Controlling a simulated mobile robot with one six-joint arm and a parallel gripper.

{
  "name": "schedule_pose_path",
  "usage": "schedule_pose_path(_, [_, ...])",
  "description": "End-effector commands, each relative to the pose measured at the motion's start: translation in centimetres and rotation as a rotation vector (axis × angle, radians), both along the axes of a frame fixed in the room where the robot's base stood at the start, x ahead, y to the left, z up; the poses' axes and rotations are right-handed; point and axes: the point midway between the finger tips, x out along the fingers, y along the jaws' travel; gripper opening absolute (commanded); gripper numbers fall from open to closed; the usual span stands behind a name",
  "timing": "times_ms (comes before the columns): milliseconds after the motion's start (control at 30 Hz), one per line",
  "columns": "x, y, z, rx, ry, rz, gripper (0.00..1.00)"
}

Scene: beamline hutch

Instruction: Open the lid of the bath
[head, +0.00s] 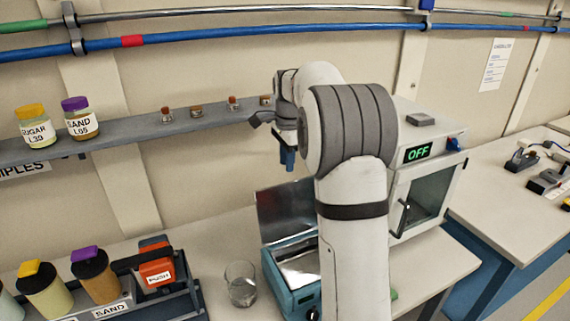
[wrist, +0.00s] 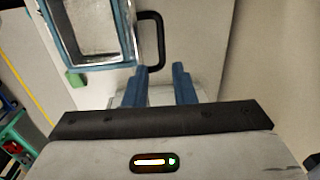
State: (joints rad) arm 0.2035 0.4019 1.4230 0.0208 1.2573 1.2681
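The bath (head: 275,281) is a teal box on the bench with a shiny metal basin. Its lid (head: 285,208), a grey panel, stands raised at the back, partly hidden by my arm. In the wrist view the bath's teal rim (wrist: 92,66) is at the upper left, with a black loop handle (wrist: 160,38) beside it. My gripper (head: 288,160) points down above the lid's upper edge. In the wrist view my gripper (wrist: 160,72) has two blue fingers apart, with nothing held between them. The handle lies just past the fingertips; I cannot tell whether the left finger touches it.
A glass beaker (head: 240,285) stands left of the bath. A white oven (head: 430,190) marked OFF is at the right. A shelf (head: 130,133) with jars runs along the wall. A bottle rack (head: 180,300) is at the lower left. A small green block (wrist: 76,79) lies near the bath.

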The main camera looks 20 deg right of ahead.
Motion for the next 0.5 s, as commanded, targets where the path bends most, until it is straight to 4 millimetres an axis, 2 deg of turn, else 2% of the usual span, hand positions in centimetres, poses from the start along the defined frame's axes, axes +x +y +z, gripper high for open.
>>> schedule_pose_path(33, [0.1, 0.0, -0.1, -0.001, -0.004, 0.021, 0.19])
schedule_pose_path(133, [0.3, 0.2, -0.1, -0.008, -0.021, 0.12, 0.11])
schedule_pose_path(267, [0.9, 0.4, 0.0, -0.027, -0.055, 0.342, 0.01])
schedule_pose_path(500, [1.9, 1.1, 0.7, -0.09, -0.123, 0.804, 0.0])
